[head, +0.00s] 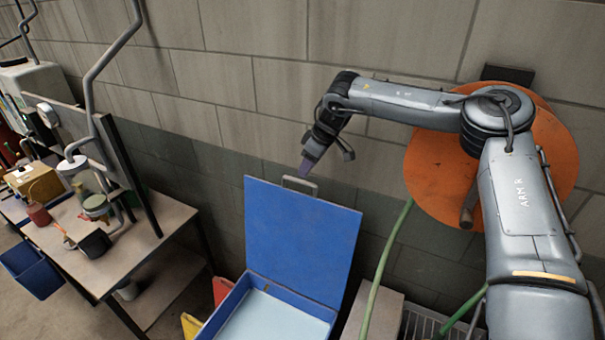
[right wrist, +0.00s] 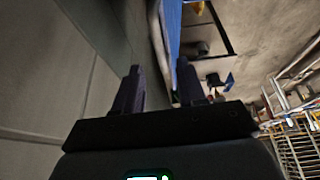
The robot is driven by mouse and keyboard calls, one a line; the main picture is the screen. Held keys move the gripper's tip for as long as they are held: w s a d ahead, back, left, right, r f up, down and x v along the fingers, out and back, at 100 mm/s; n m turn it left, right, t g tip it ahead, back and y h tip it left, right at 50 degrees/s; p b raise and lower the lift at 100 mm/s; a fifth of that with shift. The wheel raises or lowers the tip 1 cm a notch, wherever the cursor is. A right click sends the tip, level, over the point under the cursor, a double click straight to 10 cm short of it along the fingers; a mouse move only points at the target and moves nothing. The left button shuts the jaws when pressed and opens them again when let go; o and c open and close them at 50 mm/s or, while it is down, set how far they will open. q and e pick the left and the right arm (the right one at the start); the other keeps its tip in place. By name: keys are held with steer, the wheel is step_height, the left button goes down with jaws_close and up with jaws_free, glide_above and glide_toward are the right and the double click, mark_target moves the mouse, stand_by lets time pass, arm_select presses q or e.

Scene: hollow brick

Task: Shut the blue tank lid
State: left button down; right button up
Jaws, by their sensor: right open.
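The blue tank lid (head: 301,240) stands raised, close to upright, at the back of the blue tank (head: 230,319). The tank is open at the front and shows a pale, light-blue inside. A grey handle (head: 300,184) sits on the lid's top edge. My right gripper (head: 307,166) is just above the handle, pointing down; I cannot tell whether it touches. In the right wrist view its two dark fingers (right wrist: 160,86) are apart with nothing clearly between them. The lid shows there nearly edge-on as a blue strip (right wrist: 173,28) beyond the fingers. My left gripper is not in view.
A block wall (head: 235,60) stands close behind the lid. An orange disc (head: 430,165) with a green hose (head: 384,262) is to the right. A cluttered workbench (head: 150,220) is at the left. Red and yellow objects stand beside the tank's left side.

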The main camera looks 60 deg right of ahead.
steer(key=shift+p+x, duration=0.35)
steer(key=shift+x, duration=2.2)
jaws_close()
